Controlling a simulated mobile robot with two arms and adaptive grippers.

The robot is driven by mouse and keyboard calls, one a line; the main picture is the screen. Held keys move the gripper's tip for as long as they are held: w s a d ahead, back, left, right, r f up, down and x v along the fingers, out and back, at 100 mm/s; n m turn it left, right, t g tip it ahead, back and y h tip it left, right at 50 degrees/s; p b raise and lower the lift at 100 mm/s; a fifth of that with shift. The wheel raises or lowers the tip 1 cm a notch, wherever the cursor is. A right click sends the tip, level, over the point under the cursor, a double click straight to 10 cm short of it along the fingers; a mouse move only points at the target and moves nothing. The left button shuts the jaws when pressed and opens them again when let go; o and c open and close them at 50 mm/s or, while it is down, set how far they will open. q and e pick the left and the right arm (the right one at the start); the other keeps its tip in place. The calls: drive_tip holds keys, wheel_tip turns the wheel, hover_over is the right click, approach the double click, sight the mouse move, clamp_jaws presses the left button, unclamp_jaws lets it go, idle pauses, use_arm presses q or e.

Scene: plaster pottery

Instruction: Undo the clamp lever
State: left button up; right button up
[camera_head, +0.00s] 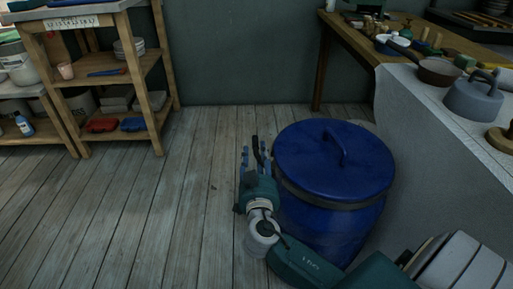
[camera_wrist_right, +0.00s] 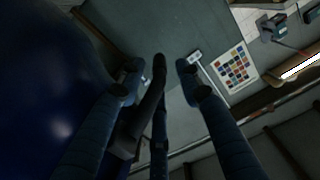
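A blue drum (camera_head: 322,230) with a blue lid (camera_head: 310,160) and a lid handle (camera_head: 337,150) stands on the floor. A dark clamp band (camera_head: 330,204) runs around it just below the lid. A black lever (camera_head: 258,152) sticks up at the drum's left side. In the right wrist view the lever (camera_wrist_right: 146,112) lies between the spread fingers. My right gripper (camera_head: 245,158) is open beside the drum's left edge; its fingers (camera_wrist_right: 160,75) stand apart around the lever. I cannot tell whether any finger touches it. My left gripper is not in view.
A grey-covered bench (camera_head: 425,125) with pots stands close on the drum's right. A wooden table (camera_head: 350,38) is behind it. A wooden shelf (camera_head: 150,105) stands at the back left. The plank floor (camera_head: 130,220) left of my right gripper is clear.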

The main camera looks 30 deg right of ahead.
sight(256, 151)
drive_tip(key=shift+x, duration=2.05)
clamp_jaws()
